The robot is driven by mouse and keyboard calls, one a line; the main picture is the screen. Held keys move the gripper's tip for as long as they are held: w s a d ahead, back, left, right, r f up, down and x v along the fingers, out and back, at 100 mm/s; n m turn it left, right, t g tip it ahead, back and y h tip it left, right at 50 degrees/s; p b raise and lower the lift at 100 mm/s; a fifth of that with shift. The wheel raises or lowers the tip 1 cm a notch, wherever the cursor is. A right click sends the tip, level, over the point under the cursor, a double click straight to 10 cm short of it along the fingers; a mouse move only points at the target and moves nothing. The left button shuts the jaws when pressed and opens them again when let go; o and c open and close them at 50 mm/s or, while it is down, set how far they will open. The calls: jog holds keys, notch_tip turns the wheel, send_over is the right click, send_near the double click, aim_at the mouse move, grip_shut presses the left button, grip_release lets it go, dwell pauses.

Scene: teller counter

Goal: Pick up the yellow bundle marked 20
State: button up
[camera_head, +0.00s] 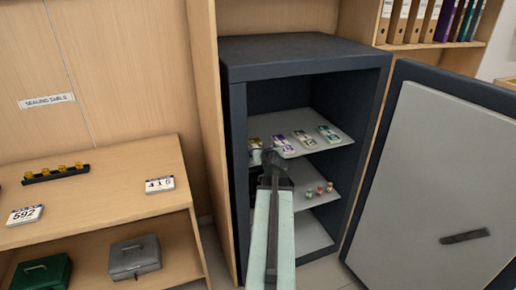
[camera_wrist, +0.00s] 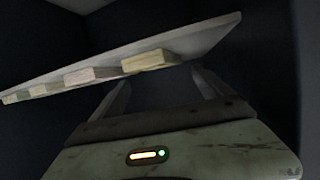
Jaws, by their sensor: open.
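The yellow bundle (camera_head: 255,143) lies at the left end of the row on the safe's upper shelf (camera_head: 338,150). Its marking is too small to read. In the wrist view, the nearest bundle, a pale yellowish one (camera_wrist: 150,62), lies at the shelf edge. My gripper (camera_head: 268,158) is at the front of the safe, by the left part of this shelf, and covers part of the view there. In the wrist view its fingers (camera_wrist: 163,88) are apart with nothing between them; the yellowish bundle appears just beyond the gap.
A purple bundle (camera_head: 283,143) and greenish bundles (camera_head: 304,138) (camera_head: 328,133) lie to the right on the same shelf. Small rolls (camera_head: 319,190) stand on the shelf below. The safe door (camera_head: 440,180) is open at right. A wooden table (camera_head: 100,190) stands at left.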

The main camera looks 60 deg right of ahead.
aim_at(260, 146)
jog(key=x, duration=0.2)
jog(key=b+x, duration=0.1)
jog(key=x, duration=0.1)
jog(key=b+x, duration=0.1)
jog(key=shift+w+d+f, duration=0.15)
jog(key=shift+w+f, duration=0.1)
jog(key=shift+f, duration=0.15)
jog(key=shift+r, duration=0.1)
jog(key=shift+s, duration=0.1)
jog(key=c, duration=1.7)
